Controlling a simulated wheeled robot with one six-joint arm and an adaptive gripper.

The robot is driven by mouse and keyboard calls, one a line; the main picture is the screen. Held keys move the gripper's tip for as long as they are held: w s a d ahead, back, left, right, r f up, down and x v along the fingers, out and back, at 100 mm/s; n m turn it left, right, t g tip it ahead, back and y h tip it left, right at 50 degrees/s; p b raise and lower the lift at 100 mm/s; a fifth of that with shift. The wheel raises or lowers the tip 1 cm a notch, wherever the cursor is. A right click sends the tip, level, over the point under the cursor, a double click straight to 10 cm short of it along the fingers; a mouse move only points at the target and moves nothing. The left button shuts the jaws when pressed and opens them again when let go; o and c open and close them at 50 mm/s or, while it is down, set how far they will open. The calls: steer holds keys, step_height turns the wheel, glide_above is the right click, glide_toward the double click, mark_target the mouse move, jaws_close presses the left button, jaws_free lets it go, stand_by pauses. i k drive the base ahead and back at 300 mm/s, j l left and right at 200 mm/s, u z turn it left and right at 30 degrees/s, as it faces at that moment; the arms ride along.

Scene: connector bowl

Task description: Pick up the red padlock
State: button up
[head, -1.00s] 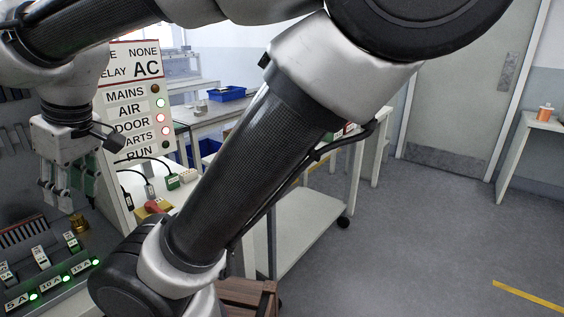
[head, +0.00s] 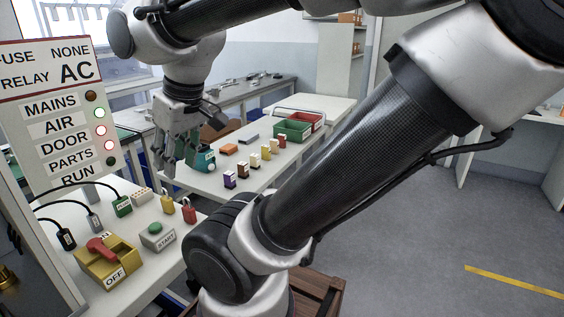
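The red padlock (head: 190,212) stands on the near white bench, at its right edge beside a yellow padlock (head: 168,205). Its lower part is close to my arm's elbow in the picture but not covered. My gripper (head: 165,173) points down above and behind the padlocks, apart from them. Its fingers look spread, with nothing between them.
A yellow switch box with a red handle (head: 105,262), a START button box (head: 157,236) and cabled connectors (head: 122,206) share the bench. The sign panel (head: 60,110) stands at left. Behind, a table holds small blocks, a teal item (head: 203,158) and green (head: 293,128) and red bins.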

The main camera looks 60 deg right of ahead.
mark_target(189, 213)
steer(key=l+z, duration=0.1)
steer(key=l, duration=0.4)
steer(key=i+l+z, duration=0.15)
steer(key=l, duration=0.4)
steer(key=l+z, duration=0.1)
steer(key=l, duration=0.4)
steer(key=i+l+z, duration=0.1)
steer(key=l, duration=0.4)
